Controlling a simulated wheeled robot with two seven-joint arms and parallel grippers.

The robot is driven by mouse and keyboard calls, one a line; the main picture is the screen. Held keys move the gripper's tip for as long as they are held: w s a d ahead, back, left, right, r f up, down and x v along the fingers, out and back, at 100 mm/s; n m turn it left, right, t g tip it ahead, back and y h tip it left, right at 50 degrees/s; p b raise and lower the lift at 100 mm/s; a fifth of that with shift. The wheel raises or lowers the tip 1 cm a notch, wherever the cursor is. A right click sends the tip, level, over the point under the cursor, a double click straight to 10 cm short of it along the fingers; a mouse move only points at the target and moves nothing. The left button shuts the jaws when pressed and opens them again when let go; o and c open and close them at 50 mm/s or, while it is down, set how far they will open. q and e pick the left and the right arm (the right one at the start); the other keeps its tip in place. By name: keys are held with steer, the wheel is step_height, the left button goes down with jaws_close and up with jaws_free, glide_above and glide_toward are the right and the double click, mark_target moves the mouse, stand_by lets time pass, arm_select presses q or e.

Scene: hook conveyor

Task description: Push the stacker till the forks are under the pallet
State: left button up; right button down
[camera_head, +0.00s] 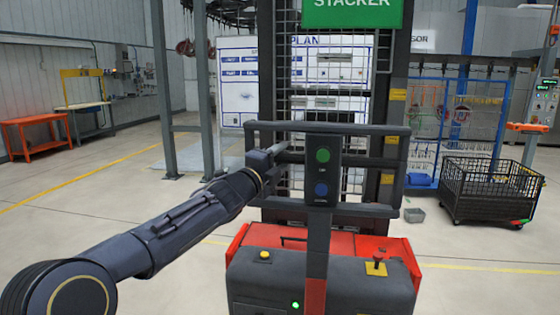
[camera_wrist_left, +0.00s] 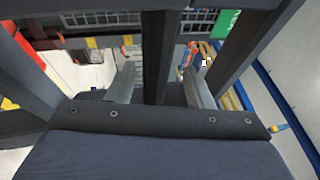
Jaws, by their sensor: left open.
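The stacker (camera_head: 335,270) stands right in front of me in the head view, with a red and dark grey body, a tall mast and a green sign marked STACKER. Its dark handle frame (camera_head: 365,130) carries a panel with a green and a blue button. My left gripper (camera_head: 278,150) is at the left part of this frame. In the left wrist view my left gripper (camera_wrist_left: 158,82) is open, with a dark bar (camera_wrist_left: 154,45) of the frame between its fingers; I cannot tell whether they touch. The forks and the pallet are hidden or out of view. My right gripper is not in view.
An orange table (camera_head: 38,130) is at the far left. Grey posts (camera_head: 203,90) rise behind the stacker's left side. The floor at left is clear.

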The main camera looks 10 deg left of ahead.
arm_select(q)
steer(key=b+v, duration=0.2)
steer(key=v, duration=0.5)
steer(key=shift+s+a+b, duration=0.15)
steer(key=shift+s+b, duration=0.05)
steer(key=shift+b, duration=0.1)
steer(key=shift+f, duration=0.15)
steer(key=s+a+f+n+g+y, duration=0.2)
steer(key=s+a+f+n+y, duration=0.2)
steer(key=s+a+f+n, duration=0.35)
steer(key=s+a+f+n+g+y, duration=0.3)
steer(key=s+a+f+n, duration=0.15)
steer(key=s+n, duration=0.45)
steer(key=s+d+f+n+g, duration=0.2)
steer(key=s+f+n, duration=0.1)
steer(key=s+f, duration=0.3)
steer(key=s+d+f+n+g+h, duration=0.1)
steer(key=s+f, duration=0.4)
steer(key=s, duration=0.5)
steer(key=s+d+f+n+g+h+p, duration=0.1)
steer(key=s+d+f+n+g, duration=0.2)
steer(key=s, duration=0.5)
step_height(320, 180, down, 4)
steer(key=shift+s+d+r+n+g, duration=0.2)
steer(key=shift+s+d+n+g, duration=0.15)
steer(key=shift+n+g, duration=0.6)
